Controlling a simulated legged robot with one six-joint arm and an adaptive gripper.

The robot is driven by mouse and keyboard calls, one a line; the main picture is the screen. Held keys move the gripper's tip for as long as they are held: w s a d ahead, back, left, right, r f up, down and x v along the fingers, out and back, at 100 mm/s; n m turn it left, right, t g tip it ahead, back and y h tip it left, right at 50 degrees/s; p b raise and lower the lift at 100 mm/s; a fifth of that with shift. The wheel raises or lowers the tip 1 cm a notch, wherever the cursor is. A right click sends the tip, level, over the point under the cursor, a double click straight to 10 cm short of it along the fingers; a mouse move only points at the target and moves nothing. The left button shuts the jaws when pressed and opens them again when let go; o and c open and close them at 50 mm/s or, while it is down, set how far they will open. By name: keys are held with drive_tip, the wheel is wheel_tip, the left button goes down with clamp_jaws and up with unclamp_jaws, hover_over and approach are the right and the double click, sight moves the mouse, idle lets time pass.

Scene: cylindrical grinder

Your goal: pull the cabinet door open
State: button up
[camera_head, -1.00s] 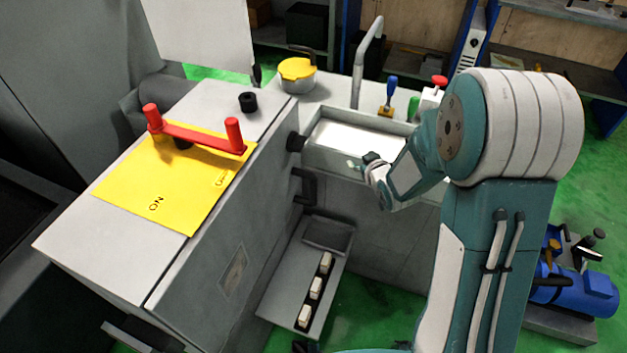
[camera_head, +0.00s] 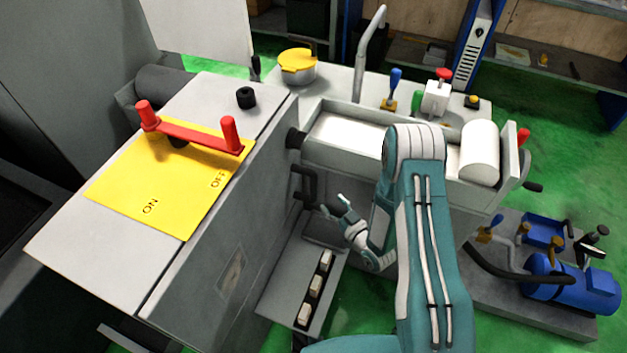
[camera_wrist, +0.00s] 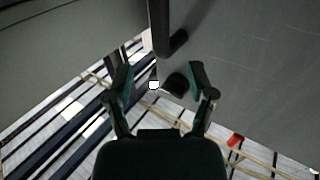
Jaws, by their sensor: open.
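The grey cabinet (camera_head: 215,245) stands left of my arm, with a black bar handle (camera_head: 305,184) on its side face. The panel carrying the handle looks shut, though its door edges are hard to make out. My gripper (camera_head: 336,203) is open and empty, a little right of and below the handle in the head view. In the wrist view my gripper (camera_wrist: 161,74) shows two spread fingers. A dark bent bar (camera_wrist: 160,28), which looks like the handle, lies beyond and above them, with nothing between the fingertips clearly held. Contact cannot be seen.
A low grey tray (camera_head: 278,282) with several pale blocks lies below the handle. A trough (camera_head: 345,132) is behind my gripper. A yellow plate (camera_head: 125,185) with a red handle lies on the cabinet top. A blue motor (camera_head: 570,280) stands right.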

sight(316, 185)
drive_tip(key=x, duration=1)
drive_tip(key=shift+a, duration=0.1)
clamp_jaws()
